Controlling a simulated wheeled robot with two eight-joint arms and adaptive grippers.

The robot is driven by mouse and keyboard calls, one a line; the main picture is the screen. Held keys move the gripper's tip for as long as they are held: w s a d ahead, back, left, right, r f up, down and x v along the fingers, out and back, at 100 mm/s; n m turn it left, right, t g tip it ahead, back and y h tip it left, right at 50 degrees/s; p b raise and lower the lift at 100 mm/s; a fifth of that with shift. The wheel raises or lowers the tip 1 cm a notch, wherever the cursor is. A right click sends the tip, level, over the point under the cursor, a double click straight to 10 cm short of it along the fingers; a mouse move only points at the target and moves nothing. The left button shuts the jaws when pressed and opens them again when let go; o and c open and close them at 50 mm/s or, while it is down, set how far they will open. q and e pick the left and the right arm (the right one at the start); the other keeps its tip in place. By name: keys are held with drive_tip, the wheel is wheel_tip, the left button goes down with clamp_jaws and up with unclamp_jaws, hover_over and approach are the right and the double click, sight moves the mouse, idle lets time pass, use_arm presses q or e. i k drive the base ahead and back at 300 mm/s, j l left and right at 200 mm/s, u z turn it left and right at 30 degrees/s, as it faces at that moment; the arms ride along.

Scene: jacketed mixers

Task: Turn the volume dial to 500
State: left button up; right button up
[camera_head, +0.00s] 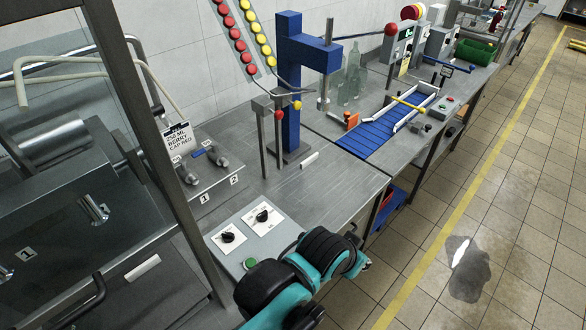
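Two black dials sit on white plates on a grey control panel (240,250) at the front of the steel bench. The left dial (228,237) and the right dial (262,216) are both uncovered. Their scale markings are too small to read, so I cannot tell which is the volume dial or where either points. A green button (250,263) is on the panel below them. A teal and black arm of mine crosses the bench's front edge, just right of the panel, apart from the dials in the picture. I cannot make out either gripper's fingers.
A blue column (291,90) and grey posts with red and yellow knobs stand behind the dials. A blue conveyor (372,134) is to the right. A metal frame (155,150) stands left.

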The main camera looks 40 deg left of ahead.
sight(262, 217)
drive_tip(key=i+u, duration=0.45)
drive_tip(key=i+l+u, duration=0.15)
drive_tip(key=i+u, duration=0.15)
drive_tip(key=u, duration=0.15)
drive_tip(key=i+l+u, duration=0.25)
drive_tip(key=u, duration=0.15)
drive_tip(key=i, duration=0.05)
